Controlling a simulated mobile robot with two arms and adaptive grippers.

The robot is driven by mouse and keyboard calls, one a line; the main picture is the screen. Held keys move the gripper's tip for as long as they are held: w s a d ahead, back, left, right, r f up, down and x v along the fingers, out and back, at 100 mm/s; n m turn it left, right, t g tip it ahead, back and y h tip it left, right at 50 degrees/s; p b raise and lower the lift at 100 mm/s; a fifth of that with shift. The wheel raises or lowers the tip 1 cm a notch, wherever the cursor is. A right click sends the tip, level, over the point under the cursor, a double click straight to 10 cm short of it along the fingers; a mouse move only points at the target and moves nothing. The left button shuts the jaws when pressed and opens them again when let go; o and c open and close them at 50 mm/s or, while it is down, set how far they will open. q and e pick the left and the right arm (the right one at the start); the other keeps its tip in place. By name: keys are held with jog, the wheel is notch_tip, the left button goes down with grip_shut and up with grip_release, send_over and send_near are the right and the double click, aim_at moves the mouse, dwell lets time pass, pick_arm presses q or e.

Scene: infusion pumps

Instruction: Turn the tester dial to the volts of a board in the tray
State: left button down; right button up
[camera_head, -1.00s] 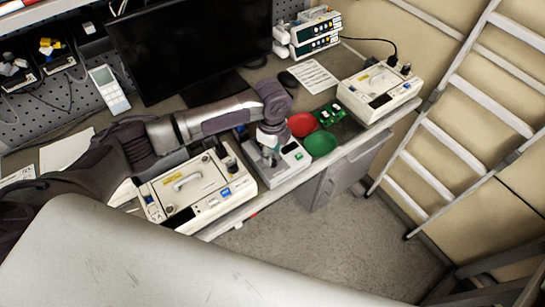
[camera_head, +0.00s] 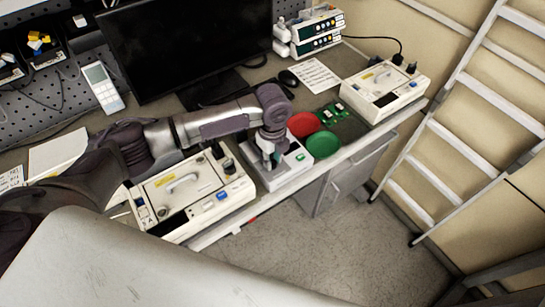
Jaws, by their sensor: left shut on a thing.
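The tester (camera_head: 291,174), a light grey box with a small green display, stands near the bench's front edge. My left gripper (camera_head: 270,160) points down onto the tester's top and is shut on its dial. The fingers hide the dial, so I cannot read its setting. Green boards (camera_head: 333,112) lie in a dark tray (camera_head: 352,129) to the right of the tester. Their markings are too small to read. My right gripper is not in view.
A red bowl (camera_head: 303,124) and a green bowl (camera_head: 322,145) stand between the tester and the tray. One white pump unit (camera_head: 190,190) is left of the tester, another (camera_head: 385,90) at the right. A monitor (camera_head: 185,45) stands behind.

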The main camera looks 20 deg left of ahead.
pick_arm(q)
jog(key=m, duration=0.5)
jog(key=shift+r+m, duration=0.1)
jog(key=shift+m, duration=0.3)
jog(key=m, duration=0.7)
jog(key=c, duration=1.1)
grip_release()
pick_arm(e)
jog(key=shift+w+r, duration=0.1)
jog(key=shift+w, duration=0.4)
pick_arm(q)
notch_tip(320, 180, up, 5)
jog(key=p, duration=0.5)
jog(key=shift+r, duration=0.2)
jog(key=shift+r+p, duration=0.45)
jog(key=shift+r, duration=0.35)
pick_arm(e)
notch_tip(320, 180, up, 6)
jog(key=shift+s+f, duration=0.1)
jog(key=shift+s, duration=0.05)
